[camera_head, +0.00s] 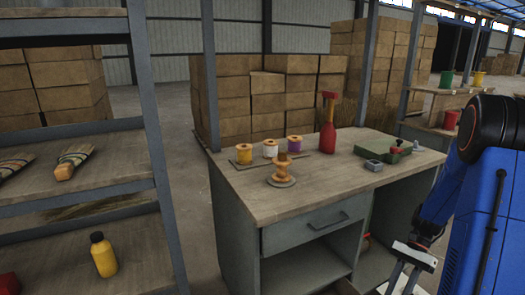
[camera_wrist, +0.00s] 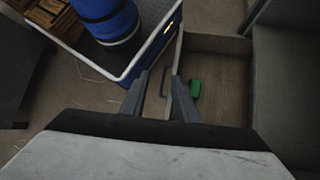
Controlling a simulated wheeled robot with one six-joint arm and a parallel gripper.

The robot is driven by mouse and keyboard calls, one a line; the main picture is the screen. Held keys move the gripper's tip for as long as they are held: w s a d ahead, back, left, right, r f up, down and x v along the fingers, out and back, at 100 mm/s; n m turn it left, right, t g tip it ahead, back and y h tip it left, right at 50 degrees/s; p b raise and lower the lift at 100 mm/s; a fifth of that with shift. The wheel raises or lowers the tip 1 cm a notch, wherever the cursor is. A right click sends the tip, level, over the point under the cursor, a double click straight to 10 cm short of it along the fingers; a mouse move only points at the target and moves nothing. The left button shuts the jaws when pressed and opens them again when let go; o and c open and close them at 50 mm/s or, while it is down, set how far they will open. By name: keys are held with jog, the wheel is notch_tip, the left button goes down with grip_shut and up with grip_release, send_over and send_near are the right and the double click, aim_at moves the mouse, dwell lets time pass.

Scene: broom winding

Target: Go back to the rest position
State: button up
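My gripper (camera_head: 403,280) hangs low at the right front of the desk (camera_head: 232,180), pointing down. In the wrist view, its two fingers (camera_wrist: 160,92) are apart. A thin pale edge and a dark handle-like bar show between them; I cannot tell whether the fingers touch these. No object is visibly held. Right of the fingers is an open, box-like compartment with a small green object (camera_wrist: 195,88) inside.
The desk's upper drawer (camera_head: 315,226) looks shut. A shelf with brushes and a yellow bottle (camera_head: 103,255) is left.

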jog(key=s+a+r+n+t+h, duration=0.35)
jog(key=a+r+n, duration=0.25)
jog(key=a+r, duration=0.5)
jog(key=s+a+r+n+t+h, duration=0.3)
jog(key=s+a+r+n+t, duration=0.3)
jog(key=s+r, duration=0.5)
jog(key=shift+n+t, duration=0.45)
jog(key=shift+n, duration=0.35)
